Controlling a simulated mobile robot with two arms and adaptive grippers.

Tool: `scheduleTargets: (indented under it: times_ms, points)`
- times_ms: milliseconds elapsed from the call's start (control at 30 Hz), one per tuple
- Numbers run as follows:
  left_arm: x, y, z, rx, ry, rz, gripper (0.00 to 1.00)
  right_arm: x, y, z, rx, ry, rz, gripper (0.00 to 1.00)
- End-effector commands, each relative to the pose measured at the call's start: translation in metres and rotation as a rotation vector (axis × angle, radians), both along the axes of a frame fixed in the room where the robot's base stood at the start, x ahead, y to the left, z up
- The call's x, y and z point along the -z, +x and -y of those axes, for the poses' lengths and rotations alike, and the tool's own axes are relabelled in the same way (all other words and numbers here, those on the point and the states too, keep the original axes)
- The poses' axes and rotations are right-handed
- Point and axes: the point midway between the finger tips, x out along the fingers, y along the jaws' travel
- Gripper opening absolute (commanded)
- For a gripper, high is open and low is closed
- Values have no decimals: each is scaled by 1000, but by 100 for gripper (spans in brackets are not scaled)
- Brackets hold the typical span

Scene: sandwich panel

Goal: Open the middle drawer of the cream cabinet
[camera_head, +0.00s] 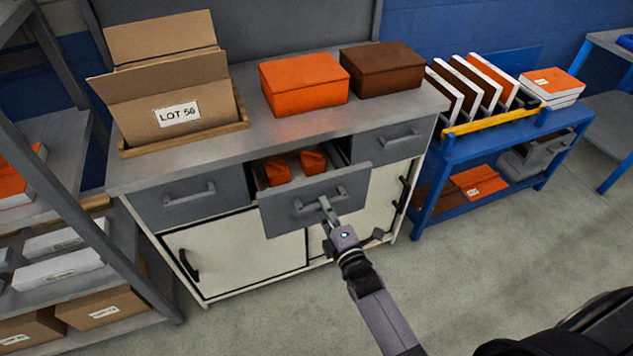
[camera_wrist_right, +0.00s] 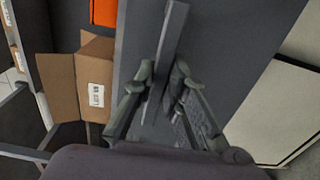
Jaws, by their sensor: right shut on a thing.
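The cream cabinet (camera_head: 243,252) has a grey top and a row of grey drawers. Its middle drawer (camera_head: 280,219) stands pulled out, with two orange items (camera_head: 313,161) showing inside. My right gripper (camera_head: 326,207) is at the front of that drawer, shut on its bar handle (camera_head: 341,190). In the right wrist view, the fingers (camera_wrist_right: 163,85) close on both sides of the grey handle (camera_wrist_right: 172,40). The drawers on the left (camera_head: 187,203) and right (camera_head: 391,138) are shut. My left gripper is not in view.
A cardboard box marked LOT 56 (camera_head: 170,100), an orange box (camera_head: 304,85) and a brown box (camera_head: 386,68) stand on the cabinet top. A blue cart (camera_head: 500,145) stands at right, a grey shelf rack (camera_head: 85,190) at left. Floor in front is clear.

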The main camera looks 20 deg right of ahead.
Motion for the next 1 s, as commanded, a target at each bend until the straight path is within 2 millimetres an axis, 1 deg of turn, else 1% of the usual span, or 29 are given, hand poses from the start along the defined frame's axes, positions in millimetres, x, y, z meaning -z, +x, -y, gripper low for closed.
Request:
scheduleTargets:
  times_ms: [33,300,500,600,733,900,1000]
  points:
    - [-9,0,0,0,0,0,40,-1,-15,1,1,-1,-9,0]
    - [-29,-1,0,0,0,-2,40,-1,-84,3,2,1,-8,0]
    - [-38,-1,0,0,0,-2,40,0,-126,5,2,1,-5,0]
    - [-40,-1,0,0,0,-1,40,0,-142,5,2,0,-4,0]
    - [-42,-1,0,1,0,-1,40,0,-157,6,2,0,-3,0]
    - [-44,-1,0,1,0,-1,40,0,-167,6,2,0,-1,0]
    - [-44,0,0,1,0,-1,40,0,-169,6,2,0,0,0]
